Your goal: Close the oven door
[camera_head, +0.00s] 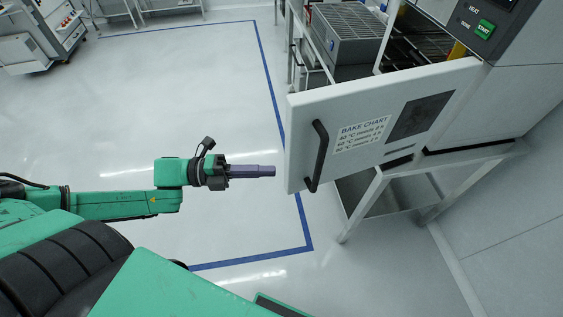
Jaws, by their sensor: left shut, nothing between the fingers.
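The oven door (300,141) is a pale grey panel with a black vertical handle (318,156), a bake chart label and a dark window. It stands open, swung out from the oven (520,75), and the dark inside with racks shows behind its top edge. My left gripper (272,171) is shut and empty. Its fingers point right, toward the door's left edge, with a small gap in the picture; I cannot tell the depth between them. My right gripper is not in view.
The oven sits on a grey metal stand (362,206) with legs below the door. A metal rack with a grey bin (352,48) stands behind the door. Blue tape (268,75) marks the floor. A wheeled cart (58,28) is far left. The floor left of the door is clear.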

